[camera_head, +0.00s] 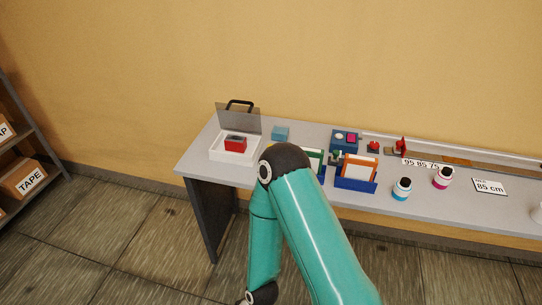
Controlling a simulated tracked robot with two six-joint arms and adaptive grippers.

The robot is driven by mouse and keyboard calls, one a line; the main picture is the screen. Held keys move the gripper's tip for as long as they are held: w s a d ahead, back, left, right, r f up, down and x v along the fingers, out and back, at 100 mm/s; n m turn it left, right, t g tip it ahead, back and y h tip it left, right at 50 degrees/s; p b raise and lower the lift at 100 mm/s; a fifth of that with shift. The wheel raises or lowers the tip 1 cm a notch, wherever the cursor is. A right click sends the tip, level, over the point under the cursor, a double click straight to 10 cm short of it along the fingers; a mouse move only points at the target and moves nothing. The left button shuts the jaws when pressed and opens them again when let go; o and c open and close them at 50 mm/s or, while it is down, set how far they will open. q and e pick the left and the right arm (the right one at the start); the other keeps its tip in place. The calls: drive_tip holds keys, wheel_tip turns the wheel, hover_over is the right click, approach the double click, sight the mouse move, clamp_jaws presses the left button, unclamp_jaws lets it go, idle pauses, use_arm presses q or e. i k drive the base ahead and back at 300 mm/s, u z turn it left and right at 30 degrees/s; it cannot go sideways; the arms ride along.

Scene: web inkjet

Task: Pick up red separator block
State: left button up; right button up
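A red block (235,143) sits in a white open box (222,155) near the left end of the grey table. A smaller red piece (373,147) stands farther right, and another red part (400,143) is at the rail. I cannot tell for certain which red thing is the separator block. Neither of my grippers shows. One of my teal arms rises from the bottom, bends in front of the table and folds back down out of view, hiding part of the table's front.
Behind the box stands a grey panel with a black handle (240,103). A light blue block (280,133), a blue holder with cards (356,184) and two bottles (402,189) stand on the grey table (320,200). A shelf with boxes (24,178) is at far left.

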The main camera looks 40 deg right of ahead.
sight(233, 142)
drive_tip(key=z, duration=0.15)
drive_tip(key=k, duration=0.3)
drive_tip(key=z, duration=0.6)
drive_tip(key=i, duration=0.9)
drive_tip(key=z, duration=0.05)
